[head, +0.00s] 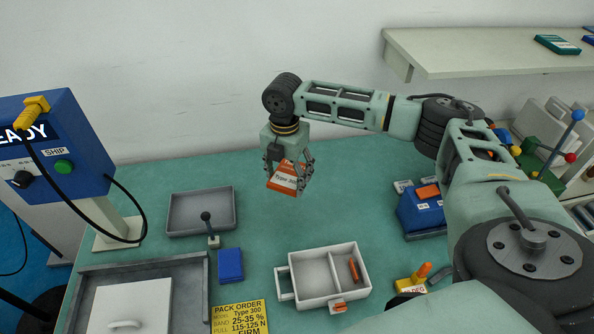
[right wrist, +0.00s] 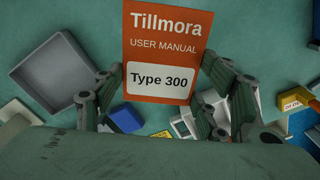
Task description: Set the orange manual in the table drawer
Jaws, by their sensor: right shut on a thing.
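The orange manual (head: 283,182), with a white "Type 300" label, hangs in my right gripper (head: 289,172) above the middle of the table. In the right wrist view the manual (right wrist: 166,55) shows its "Tillmora USER MANUAL" cover upright between the fingers of my right gripper (right wrist: 160,88), which are shut on it. No table drawer can be made out for sure in either view. My left gripper is not in view.
To the left are an empty grey tray (head: 201,230), a small blue box (head: 230,265) and a large grey tray (head: 195,262) with a white lidded piece. A yellow pack order card (head: 240,313) lies in front.

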